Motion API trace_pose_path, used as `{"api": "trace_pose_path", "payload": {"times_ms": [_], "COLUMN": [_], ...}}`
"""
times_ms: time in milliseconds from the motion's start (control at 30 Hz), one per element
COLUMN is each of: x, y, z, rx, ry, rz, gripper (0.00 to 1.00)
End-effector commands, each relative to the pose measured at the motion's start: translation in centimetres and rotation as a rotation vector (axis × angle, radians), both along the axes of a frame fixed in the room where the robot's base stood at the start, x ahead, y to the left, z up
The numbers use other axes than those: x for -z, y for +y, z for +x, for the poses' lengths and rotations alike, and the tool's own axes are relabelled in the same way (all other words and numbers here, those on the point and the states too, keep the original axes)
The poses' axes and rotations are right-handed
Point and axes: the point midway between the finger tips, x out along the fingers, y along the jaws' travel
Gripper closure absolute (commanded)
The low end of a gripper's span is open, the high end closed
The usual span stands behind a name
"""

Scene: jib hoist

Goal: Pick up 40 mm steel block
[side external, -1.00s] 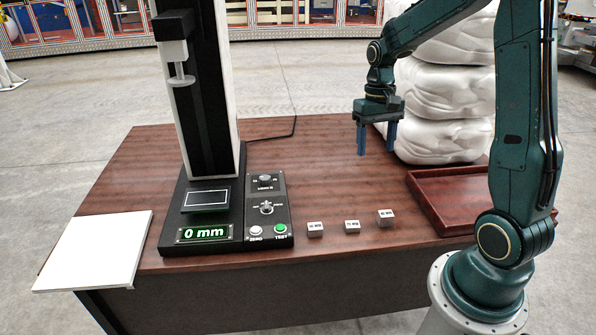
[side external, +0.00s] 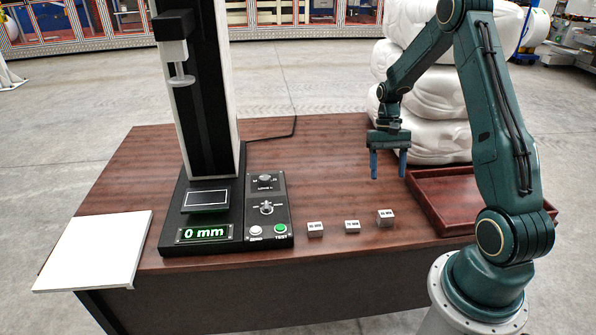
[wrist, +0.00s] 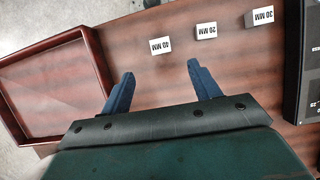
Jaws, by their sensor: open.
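The 40 mm steel block (side external: 386,217) is a small pale cube, the rightmost of three in a row near the table's front edge in the side view. In the wrist view it (wrist: 161,46) shows its 40 MM label upside down, ahead of the fingertips and roughly between their lines. My gripper (side external: 388,177) is open and empty. Its two blue fingers point down, above and behind the block in the side view, and apart from it. The fingers also show in the wrist view (wrist: 160,70).
A red-brown tray (side external: 429,207) lies to the right. A black test stand (side external: 170,232) reading 0 mm is left, with a white board (side external: 95,250) beyond. White wrapped stacks (side external: 440,140) stand behind.

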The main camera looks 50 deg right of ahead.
Motion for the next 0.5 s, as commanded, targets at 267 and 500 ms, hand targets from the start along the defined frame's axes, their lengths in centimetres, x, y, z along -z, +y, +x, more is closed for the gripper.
{"api": "trace_pose_path", "payload": {"times_ms": [267,500], "x": [3.0,6.2], "y": [1.0,1.9], "z": [-0.9,-1.8], "rx": [-0.001,-0.001], "ry": [0.003,0.002], "rz": [0.003,0.002], "gripper": [0.38,0.38]}}
